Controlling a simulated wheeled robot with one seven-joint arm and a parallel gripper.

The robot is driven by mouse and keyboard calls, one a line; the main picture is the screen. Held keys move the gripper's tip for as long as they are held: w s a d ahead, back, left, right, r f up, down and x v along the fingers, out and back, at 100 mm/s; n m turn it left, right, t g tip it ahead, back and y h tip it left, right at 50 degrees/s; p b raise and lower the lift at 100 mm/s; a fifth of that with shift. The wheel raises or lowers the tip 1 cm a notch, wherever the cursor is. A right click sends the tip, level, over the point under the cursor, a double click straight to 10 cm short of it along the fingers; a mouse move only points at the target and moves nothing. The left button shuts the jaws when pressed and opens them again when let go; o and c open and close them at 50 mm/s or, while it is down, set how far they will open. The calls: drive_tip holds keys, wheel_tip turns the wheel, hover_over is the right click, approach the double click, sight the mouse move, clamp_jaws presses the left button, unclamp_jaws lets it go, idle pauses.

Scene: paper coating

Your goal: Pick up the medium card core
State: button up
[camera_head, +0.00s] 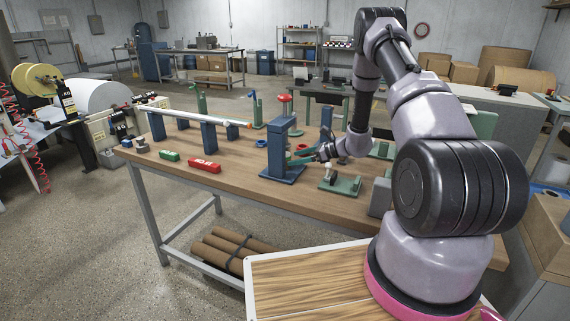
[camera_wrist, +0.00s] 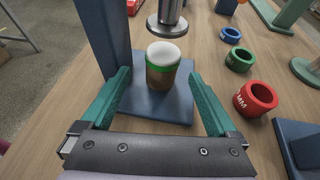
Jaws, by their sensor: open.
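A short upright core (camera_wrist: 160,75) stands on the blue base plate (camera_wrist: 165,108) of a press in the wrist view. It has a brown card body, a green band near the top and a white top. The grey press ram (camera_wrist: 167,22) hangs above it, with a gap between. My gripper (camera_wrist: 160,82) is open; its two green fingers reach along either side of the core without visibly touching it. In the head view my gripper (camera_head: 322,154) is beside the blue press (camera_head: 281,150), and the core cannot be made out there.
A blue post (camera_wrist: 100,38) rises just left of the core. A red ring (camera_wrist: 255,98), a green ring (camera_wrist: 239,60) and a blue ring (camera_wrist: 230,35) lie to the right. The wooden bench (camera_head: 235,185) also holds red and green blocks and a long rail.

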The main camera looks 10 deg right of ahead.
sight(288, 158)
drive_tip(key=x, duration=0.4)
drive_tip(key=shift+w+a, duration=0.15)
drive_tip(key=shift+w, duration=0.1)
drive_tip(key=c, duration=1.4)
